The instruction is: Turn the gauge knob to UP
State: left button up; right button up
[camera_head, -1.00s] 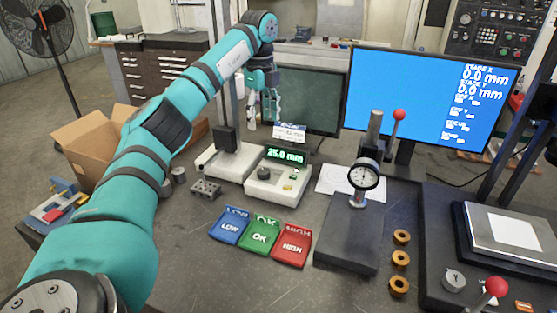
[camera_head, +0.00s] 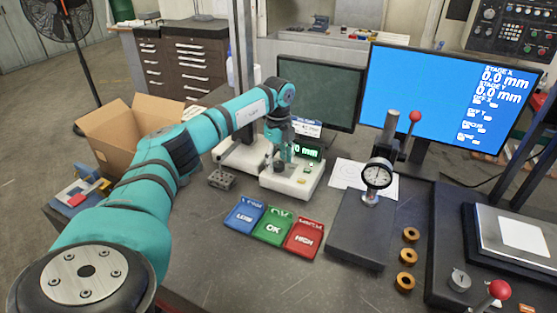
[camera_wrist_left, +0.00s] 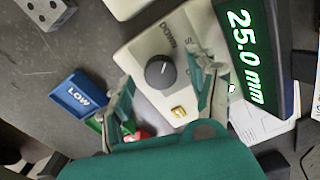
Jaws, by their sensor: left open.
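The gauge knob (camera_wrist_left: 160,71) is a dark round knob on the white gauge box (camera_head: 305,188). In the left wrist view the word DOWN is printed beside it, with another label partly hidden by a finger; no UP label is readable. The knob's pale mark is small. The green display (camera_wrist_left: 246,58) reads 25.0 mm. My left gripper (camera_head: 284,160) is over the box in the head view. In the left wrist view its fingers are open, one on each side of the knob; I cannot tell whether they touch it. My right gripper is not in view.
Blue LOW (camera_head: 244,214), green OK (camera_head: 273,228) and red HIGH (camera_head: 304,238) trays lie in front of the box. A dial indicator stand (camera_head: 378,175) stands to the right. A drilled metal block (camera_head: 222,180) lies left. Monitors stand behind.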

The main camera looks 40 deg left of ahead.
pick_arm(q)
jog(key=shift+f, duration=0.6)
jog(key=c, duration=1.1)
jog(key=shift+c, duration=0.2)
